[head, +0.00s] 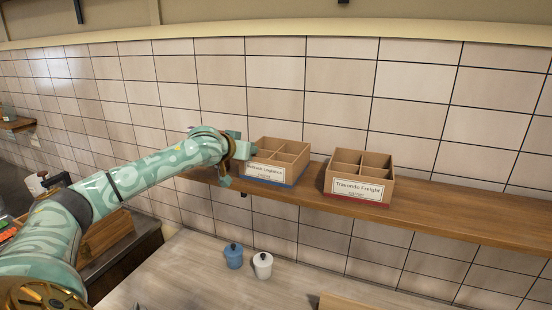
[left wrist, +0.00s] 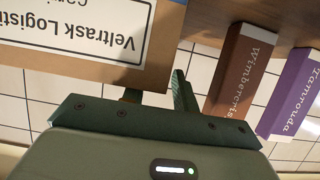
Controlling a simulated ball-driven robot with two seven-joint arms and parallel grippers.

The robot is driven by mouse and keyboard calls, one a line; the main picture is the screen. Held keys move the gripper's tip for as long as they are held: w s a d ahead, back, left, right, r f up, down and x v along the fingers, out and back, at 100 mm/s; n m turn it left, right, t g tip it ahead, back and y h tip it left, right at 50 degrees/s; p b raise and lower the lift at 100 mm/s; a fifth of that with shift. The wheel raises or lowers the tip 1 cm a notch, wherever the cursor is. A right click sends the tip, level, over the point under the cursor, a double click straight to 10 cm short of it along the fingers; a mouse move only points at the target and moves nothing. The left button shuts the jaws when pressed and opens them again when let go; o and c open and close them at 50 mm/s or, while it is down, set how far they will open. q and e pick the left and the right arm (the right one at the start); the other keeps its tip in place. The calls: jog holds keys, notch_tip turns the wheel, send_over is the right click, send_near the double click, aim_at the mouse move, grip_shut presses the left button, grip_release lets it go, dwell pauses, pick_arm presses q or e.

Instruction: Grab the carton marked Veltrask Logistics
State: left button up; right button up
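The carton marked Veltrask Logistics (head: 271,171) is an open brown box with dividers and a blue lower edge. It stands upright on the wooden wall shelf. Its label shows upside down in the left wrist view (left wrist: 75,28). My left gripper (head: 235,160) is at the carton's left end, partly overlapping it in the head view. In the left wrist view, its two fingers (left wrist: 157,95) are apart near one edge of the carton. The carton partly hides one finger, and I cannot see a firm grip. My right gripper is not in view.
A similar carton marked Travondo Freight (head: 358,190) stands to the right on the shelf (head: 450,216). A brown book (left wrist: 240,70) and a purple book (left wrist: 290,92) stand beyond my fingers. A blue jar (head: 233,257) and a white jar (head: 263,266) are on the counter below.

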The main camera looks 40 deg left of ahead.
pick_arm(q)
jog(key=shift+w+a+f, duration=0.1)
jog(key=shift+w+f, duration=0.05)
jog(key=shift+w, duration=0.25)
jog(key=shift+s, duration=0.1)
grip_shut()
